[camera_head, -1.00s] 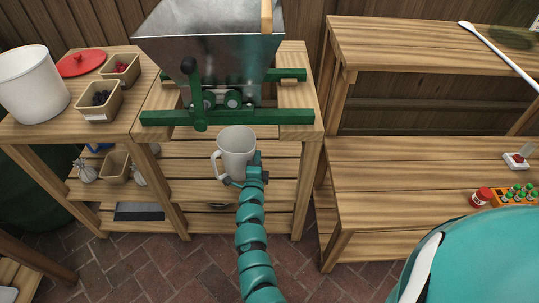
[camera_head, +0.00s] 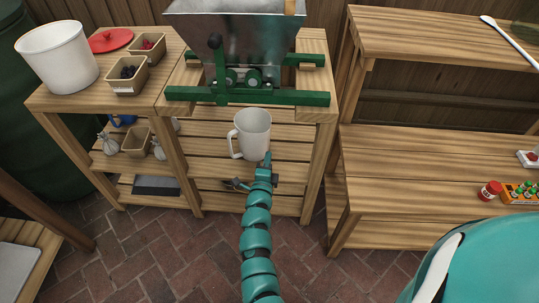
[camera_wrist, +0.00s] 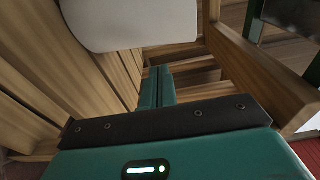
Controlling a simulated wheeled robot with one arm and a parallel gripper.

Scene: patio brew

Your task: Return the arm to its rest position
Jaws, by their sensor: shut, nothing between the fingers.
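My teal segmented arm reaches up from the bottom of the head view. My gripper (camera_head: 268,158) is shut and empty just below and in front of a white mug (camera_head: 251,133). The mug stands upright on the slatted shelf under the grain mill, with its handle to the left. In the wrist view my gripper's teal fingers (camera_wrist: 157,86) are together, and the pale mug (camera_wrist: 130,22) fills the top. A narrow space seems to lie between fingers and mug, though I cannot tell exactly how wide.
The grain mill (camera_head: 232,50) with its green frame stands above the mug. A white bucket (camera_head: 58,56), a red lid (camera_head: 110,40) and small bins are at left. A wooden bench (camera_head: 420,165) stands at right with a red-capped jar (camera_head: 490,190). The brick floor in front is clear.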

